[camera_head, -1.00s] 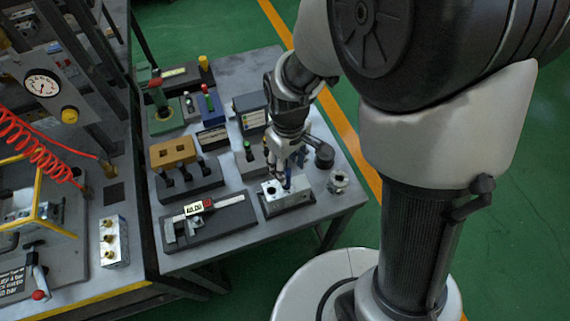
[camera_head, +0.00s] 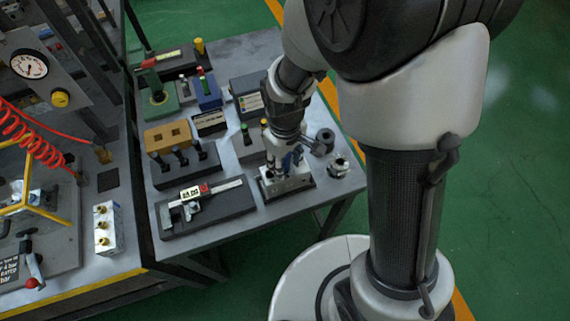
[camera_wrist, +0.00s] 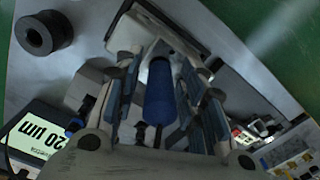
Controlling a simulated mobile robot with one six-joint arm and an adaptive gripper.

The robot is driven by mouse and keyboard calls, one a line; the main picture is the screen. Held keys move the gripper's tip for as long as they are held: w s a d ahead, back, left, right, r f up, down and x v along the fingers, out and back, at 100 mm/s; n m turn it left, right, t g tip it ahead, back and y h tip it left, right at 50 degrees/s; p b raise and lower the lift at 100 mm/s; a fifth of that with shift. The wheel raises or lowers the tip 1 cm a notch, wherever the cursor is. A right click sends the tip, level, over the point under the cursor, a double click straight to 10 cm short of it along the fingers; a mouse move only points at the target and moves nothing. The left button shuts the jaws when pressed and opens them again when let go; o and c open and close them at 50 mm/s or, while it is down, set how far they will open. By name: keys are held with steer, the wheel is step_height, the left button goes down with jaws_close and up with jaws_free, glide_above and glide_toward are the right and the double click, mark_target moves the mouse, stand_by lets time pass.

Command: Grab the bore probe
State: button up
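The bore probe shows in the wrist view as a blue cylindrical handle (camera_wrist: 158,92) between my gripper's two fingers (camera_wrist: 160,76). Thin gaps seem to show on both sides of it, so the fingers look open around it rather than closed on it. In the head view my gripper (camera_head: 284,160) points down over a light metal valve block (camera_head: 287,184) on a dark base at the bench's front right. The probe is mostly hidden there by the fingers. Its lower end is hidden in both views.
A dark ring (camera_head: 325,138) and a metal fitting (camera_head: 339,167) stand close on the right. A caliper in a dark tray (camera_head: 222,208) lies to the left, with an orange block (camera_head: 168,136) behind it. A readout (camera_wrist: 42,135) shows in the wrist view.

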jaws_close()
stand_by(0.5)
